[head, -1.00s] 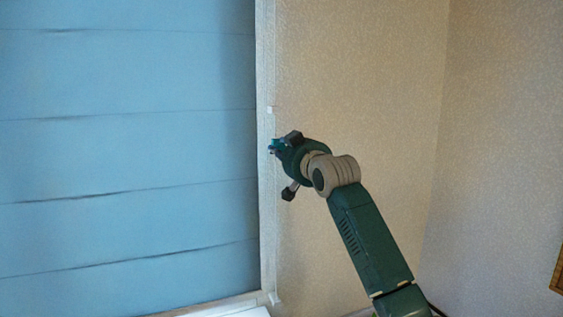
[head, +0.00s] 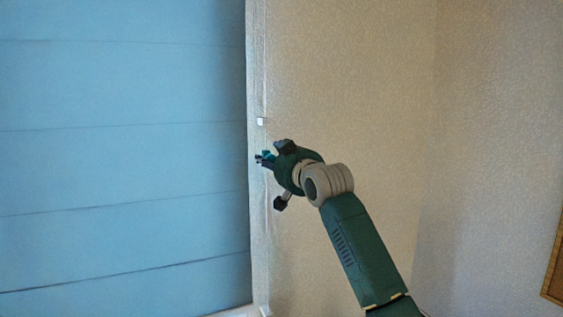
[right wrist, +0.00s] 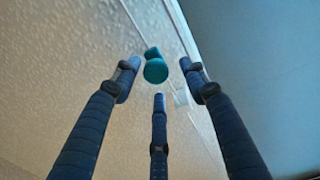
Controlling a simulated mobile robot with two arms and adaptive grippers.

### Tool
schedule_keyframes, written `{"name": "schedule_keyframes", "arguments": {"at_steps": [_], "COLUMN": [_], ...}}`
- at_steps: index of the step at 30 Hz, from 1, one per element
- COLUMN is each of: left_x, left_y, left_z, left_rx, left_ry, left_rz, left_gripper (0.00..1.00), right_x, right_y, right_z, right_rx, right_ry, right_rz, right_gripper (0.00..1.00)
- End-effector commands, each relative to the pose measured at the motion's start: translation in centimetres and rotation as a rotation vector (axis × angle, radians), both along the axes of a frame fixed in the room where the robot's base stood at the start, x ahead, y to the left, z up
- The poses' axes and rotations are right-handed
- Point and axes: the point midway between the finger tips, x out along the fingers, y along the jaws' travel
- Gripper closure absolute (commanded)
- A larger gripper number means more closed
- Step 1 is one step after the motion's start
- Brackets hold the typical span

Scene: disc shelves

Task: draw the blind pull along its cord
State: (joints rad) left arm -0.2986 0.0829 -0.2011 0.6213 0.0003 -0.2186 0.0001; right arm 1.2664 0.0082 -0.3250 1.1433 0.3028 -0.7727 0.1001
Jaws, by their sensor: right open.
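The blind pull is a small teal knob (right wrist: 155,68). In the right wrist view it sits between and just beyond the fingertips of my right gripper (right wrist: 160,82), whose fingers are spread around it. In the head view a bit of teal (head: 268,154) shows at the tip of my right gripper (head: 266,160), beside the window frame. The gripper is open, and I cannot tell whether any finger touches the knob. The cord is too thin to make out clearly. The blue blind (head: 120,165) hangs at the left with several horizontal folds. My left gripper is not in view.
A white window frame (head: 257,60) runs down the blind's right edge. A small white block (head: 261,121) sits on it above the gripper. Textured beige wall (head: 350,90) lies right of it. A wooden-framed item (head: 553,270) shows at the far right edge.

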Motion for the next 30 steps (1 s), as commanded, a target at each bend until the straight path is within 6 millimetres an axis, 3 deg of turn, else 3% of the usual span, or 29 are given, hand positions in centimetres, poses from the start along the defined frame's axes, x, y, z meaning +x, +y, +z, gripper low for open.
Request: {"name": "schedule_keyframes", "arguments": {"at_steps": [18,24,30], "left_x": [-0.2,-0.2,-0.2], "left_y": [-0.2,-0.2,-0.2], "left_z": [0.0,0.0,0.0], "left_rx": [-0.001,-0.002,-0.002], "left_ry": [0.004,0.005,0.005], "left_rz": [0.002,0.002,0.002], "left_gripper": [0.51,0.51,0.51], "right_x": [-9.3,-10.7,-10.9], "right_y": [-3.2,-3.6,-3.7], "right_z": [0.1,0.1,0.1], "right_rx": [0.001,0.001,0.000], "right_ry": [-0.006,-0.005,-0.004], "right_rz": [-0.002,-0.002,-0.002], "right_gripper": [0.56,0.56,0.56]}}
